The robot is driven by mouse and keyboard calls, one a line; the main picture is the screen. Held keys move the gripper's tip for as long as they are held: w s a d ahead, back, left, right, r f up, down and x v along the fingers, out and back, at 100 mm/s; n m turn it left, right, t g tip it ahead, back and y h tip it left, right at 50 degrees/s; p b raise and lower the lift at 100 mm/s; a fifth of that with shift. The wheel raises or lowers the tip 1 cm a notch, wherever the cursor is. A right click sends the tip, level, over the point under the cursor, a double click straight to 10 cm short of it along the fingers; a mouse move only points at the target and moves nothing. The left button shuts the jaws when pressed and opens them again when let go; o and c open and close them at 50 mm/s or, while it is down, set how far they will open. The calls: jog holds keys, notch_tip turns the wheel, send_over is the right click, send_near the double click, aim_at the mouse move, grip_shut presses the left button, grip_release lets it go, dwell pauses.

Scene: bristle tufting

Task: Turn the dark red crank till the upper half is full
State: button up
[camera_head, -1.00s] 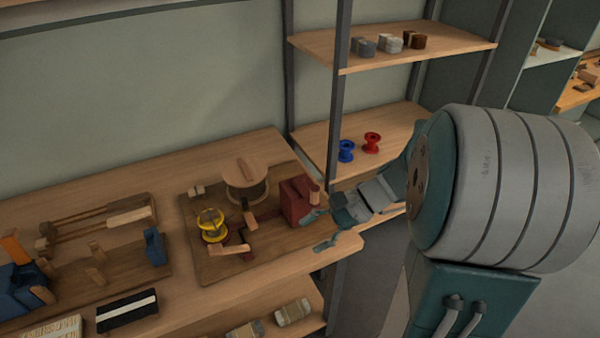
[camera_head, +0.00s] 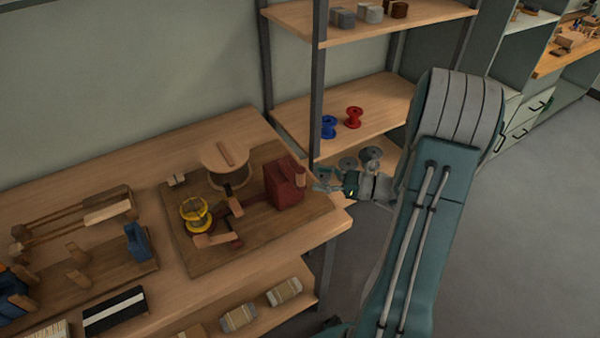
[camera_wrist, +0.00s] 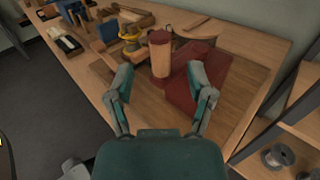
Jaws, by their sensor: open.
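The dark red crank housing (camera_head: 284,184) stands at the right of a dark wooden board (camera_head: 215,262) on the bench. Its upright wooden handle (camera_head: 301,175) is on the side facing my gripper. In the wrist view the housing (camera_wrist: 208,88) lies behind and right of the handle (camera_wrist: 160,58). My gripper (camera_head: 322,183) is at the bench's right end, beside the handle. In the wrist view my gripper (camera_wrist: 160,72) is open, with the handle between the fingers in the picture; contact is not visible. A round wooden piece (camera_head: 224,157) sits behind a yellow spool (camera_head: 196,215).
A wooden rack (camera_head: 75,225) and blue block (camera_head: 138,241) stand left on the bench. A black-and-white item (camera_head: 114,311) lies in front. Shelves at the right hold a blue spool (camera_head: 329,127) and a red spool (camera_head: 353,117). Floor right of the bench is open.

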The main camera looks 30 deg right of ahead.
aim_at(301, 173)
jog(key=x, duration=0.5)
jog(key=shift+w, duration=0.15)
grip_shut()
